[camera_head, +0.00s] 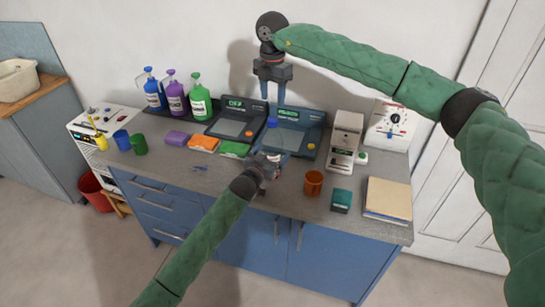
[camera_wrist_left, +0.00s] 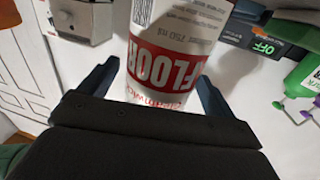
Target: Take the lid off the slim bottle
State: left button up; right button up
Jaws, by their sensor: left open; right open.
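The slim bottle (camera_head: 271,140) stands upright near the front of the worktop, with a blue lid (camera_head: 272,122) on top. Its lower part is hidden behind my left gripper (camera_head: 268,157). In the left wrist view the bottle (camera_wrist_left: 165,40) has a white body and a red label band reading "FLOOR". My left gripper (camera_wrist_left: 157,78) is open there, with one finger on each side of the bottle; I cannot tell whether they touch it. My right gripper (camera_head: 272,97) is open and empty, fingers pointing down, above the lid with a gap between.
Behind the bottle are two dark display devices (camera_head: 290,136). Blue, purple and green jugs (camera_head: 177,97) stand at the back left. A grey machine (camera_head: 345,137) stands right, with a brown cup (camera_head: 314,183) and teal box (camera_head: 341,200) in front. Left front worktop is mostly free.

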pick_arm(q)
jog(key=shift+x, duration=1.1)
jog(key=shift+c, duration=0.4)
